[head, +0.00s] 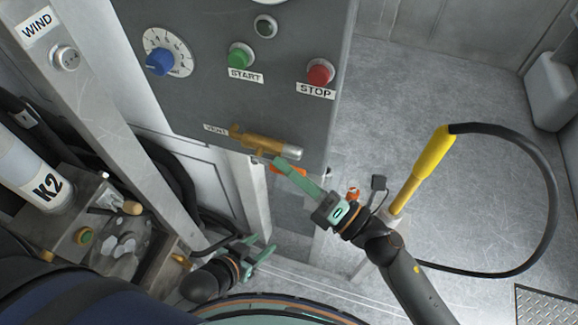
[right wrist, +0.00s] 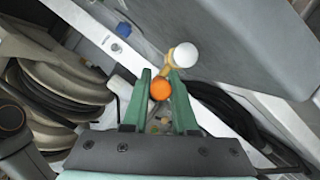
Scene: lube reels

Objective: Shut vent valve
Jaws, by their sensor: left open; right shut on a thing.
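The brass vent valve (head: 265,146) sticks out from the lower part of the grey control panel, beside a small VENT label (head: 215,130). Its orange handle (head: 302,171) shows below the valve, partly hidden by the fingers of my right gripper (head: 282,165). In the right wrist view the orange handle end (right wrist: 160,88) sits between the green fingers, and the pale round end of the valve (right wrist: 185,55) is just beyond. My right gripper is shut on the orange handle. My left gripper (head: 262,252) is open and empty, low and away from the panel.
The panel also carries a blue dial knob (head: 160,61), a green START button (head: 241,56) and a red STOP button (head: 320,72). A yellow nozzle (head: 428,165) with a black hose stands at right. A K2 cylinder (head: 35,175) is at left. The floor at right is mostly open.

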